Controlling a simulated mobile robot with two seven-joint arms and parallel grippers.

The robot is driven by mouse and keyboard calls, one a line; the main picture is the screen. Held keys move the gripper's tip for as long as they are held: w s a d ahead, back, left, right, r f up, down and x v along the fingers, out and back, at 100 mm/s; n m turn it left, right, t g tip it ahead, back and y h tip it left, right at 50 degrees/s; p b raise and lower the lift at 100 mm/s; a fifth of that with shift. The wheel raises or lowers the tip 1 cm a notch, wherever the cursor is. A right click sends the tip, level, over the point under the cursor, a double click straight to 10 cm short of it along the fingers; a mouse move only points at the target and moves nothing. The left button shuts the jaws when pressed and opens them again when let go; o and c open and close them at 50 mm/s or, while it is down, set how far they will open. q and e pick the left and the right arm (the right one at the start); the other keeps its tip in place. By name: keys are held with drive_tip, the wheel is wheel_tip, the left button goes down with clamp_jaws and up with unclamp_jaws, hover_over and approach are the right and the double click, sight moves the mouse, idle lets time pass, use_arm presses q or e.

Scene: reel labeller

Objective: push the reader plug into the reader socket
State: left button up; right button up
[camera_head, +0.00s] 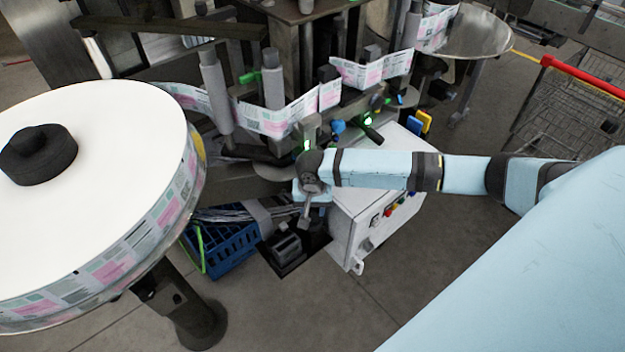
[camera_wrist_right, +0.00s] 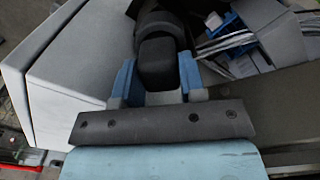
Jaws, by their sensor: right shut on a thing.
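The reader plug (camera_wrist_right: 158,62) is a black block between the two blue fingers of my right gripper (camera_wrist_right: 157,84) in the right wrist view. The fingers are closed on its sides. A dark round part shows just beyond the plug; I cannot tell whether it is the socket. In the head view my right gripper (camera_head: 312,192) is beside the left edge of the white control box, below the labeller's green lights. The plug is mostly hidden there by the wrist. I cannot make out the reader socket in either view. My left gripper is not in view.
A large white label reel (camera_head: 105,120) fills the left. The white control box (camera_head: 350,232) has coloured buttons. A blue crate (camera_head: 222,250) with cables and a black device (camera_head: 284,248) are below the gripper. Label web and rollers (camera_head: 272,88) stand behind. A wire cart (camera_head: 570,110) is at right.

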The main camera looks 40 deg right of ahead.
drive_tip(key=shift+s+f, duration=0.1)
drive_tip(key=shift+f, duration=0.1)
drive_tip(key=o, duration=1)
drive_tip(key=shift+o, duration=0.2)
drive_tip(key=shift+r, duration=0.1)
wheel_tip(320, 180, up, 14)
drive_tip(key=b, duration=0.1)
drive_tip(key=shift+f, duration=0.2)
